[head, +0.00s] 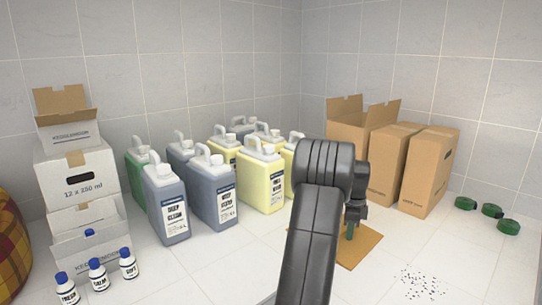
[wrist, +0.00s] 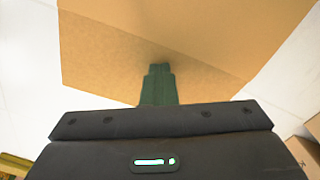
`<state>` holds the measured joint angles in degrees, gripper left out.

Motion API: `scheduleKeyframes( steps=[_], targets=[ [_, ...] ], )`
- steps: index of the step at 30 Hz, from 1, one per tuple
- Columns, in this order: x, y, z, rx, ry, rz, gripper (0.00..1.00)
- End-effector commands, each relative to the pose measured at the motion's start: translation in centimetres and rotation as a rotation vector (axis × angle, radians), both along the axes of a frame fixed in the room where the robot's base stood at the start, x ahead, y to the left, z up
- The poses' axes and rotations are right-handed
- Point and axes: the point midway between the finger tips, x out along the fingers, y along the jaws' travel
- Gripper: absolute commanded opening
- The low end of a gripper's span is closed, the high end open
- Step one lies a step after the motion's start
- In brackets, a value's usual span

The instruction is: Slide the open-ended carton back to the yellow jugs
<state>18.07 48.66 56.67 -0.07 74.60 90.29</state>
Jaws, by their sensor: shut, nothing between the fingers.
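A brown carton with raised open flaps (head: 347,135) stands against the back wall, right of the jugs and partly hidden by my arm. The yellow jugs (head: 260,182) stand on the floor left of my arm, with white upper parts and caps. My gripper (head: 350,231) points down, its green fingers shut and empty, over a flat-looking brown cardboard piece (head: 368,247) on the floor. In the wrist view the fingertips (wrist: 159,68) are against or just above this brown surface (wrist: 110,60); I cannot tell if they touch. My arm hides part of the cardboard.
Two closed brown cartons (head: 390,165) (head: 428,172) stand right of the open one. Grey-blue jugs (head: 213,192) and a green jug (head: 137,178) stand left. White boxes (head: 78,185) and small bottles (head: 97,275) are at far left. Green rolls (head: 492,211) and dark specks (head: 421,285) lie right.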

Motion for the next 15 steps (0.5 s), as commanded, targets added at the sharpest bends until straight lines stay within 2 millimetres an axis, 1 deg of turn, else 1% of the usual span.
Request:
scheduleKeyframes(
  steps=[3, 10, 15],
  targets=[
    [0.42, 0.5, -0.27, 0.003, 0.002, 0.002, 0.0],
    [0.42, 0.54, -0.42, 0.004, 0.003, 0.001, 0.0],
    [0.4, 0.55, 0.25, 0.004, 0.003, 0.001, 0.0]
  ],
)
